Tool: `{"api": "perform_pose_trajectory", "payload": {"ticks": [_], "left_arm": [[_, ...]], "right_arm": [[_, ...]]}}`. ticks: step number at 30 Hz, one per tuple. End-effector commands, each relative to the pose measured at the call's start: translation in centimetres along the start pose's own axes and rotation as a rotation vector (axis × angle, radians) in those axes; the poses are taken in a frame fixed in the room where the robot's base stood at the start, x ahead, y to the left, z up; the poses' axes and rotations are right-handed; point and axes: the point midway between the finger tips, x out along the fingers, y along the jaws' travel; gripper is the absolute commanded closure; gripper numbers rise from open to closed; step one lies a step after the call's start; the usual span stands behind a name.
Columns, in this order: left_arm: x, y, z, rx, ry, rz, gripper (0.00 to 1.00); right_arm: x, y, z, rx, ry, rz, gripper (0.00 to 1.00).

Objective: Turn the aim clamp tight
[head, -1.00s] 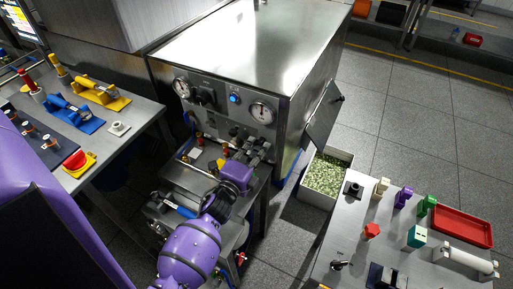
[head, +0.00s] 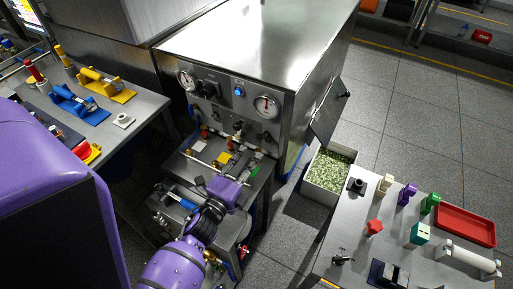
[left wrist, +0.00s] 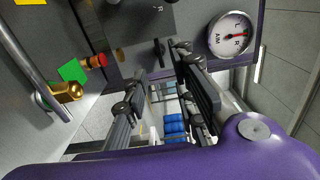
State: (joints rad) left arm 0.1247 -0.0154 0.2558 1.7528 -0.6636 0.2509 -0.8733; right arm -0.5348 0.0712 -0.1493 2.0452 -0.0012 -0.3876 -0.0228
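The grey cabinet panel (head: 222,112) carries a round aim dial (head: 267,105), which also shows in the left wrist view (left wrist: 231,35) with its red needle. A small dark handle (left wrist: 160,52) stands out from the panel beside the dial; it may be the aim clamp, but I cannot read a label on it. My left gripper (head: 246,166) is in front of and below the panel, apart from it. In the left wrist view its two dark fingers (left wrist: 160,85) are spread with nothing between them. My right gripper is not in view.
A green tag and brass fitting with a red end (left wrist: 85,72) lie left of the fingers. A metal rod (left wrist: 32,65) is farther left. A bin of green pieces (head: 329,168) stands right of the cabinet. A side table (head: 340,225) holds several small parts and a red tray (head: 464,225).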

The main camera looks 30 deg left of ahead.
Motion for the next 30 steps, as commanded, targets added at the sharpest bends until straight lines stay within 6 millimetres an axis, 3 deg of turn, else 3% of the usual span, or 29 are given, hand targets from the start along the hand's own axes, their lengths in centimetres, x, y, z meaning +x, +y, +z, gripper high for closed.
{"api": "perform_pose_trajectory", "payload": {"ticks": [3, 9, 26, 30], "left_arm": [[-2.0, 0.0, 0.0, 0.000, 0.000, 0.000, 0.75], [-3.4, -0.1, 0.0, 0.000, 0.001, -0.002, 0.75], [-3.5, -0.1, 0.0, -0.002, 0.001, -0.002, 0.75], [-3.5, 0.5, 0.6, -0.090, -0.024, 0.021, 0.75]], "right_arm": [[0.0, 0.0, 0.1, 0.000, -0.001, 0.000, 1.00], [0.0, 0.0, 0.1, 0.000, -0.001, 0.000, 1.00], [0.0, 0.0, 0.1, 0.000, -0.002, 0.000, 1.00], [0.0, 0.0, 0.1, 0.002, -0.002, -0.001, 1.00]]}}
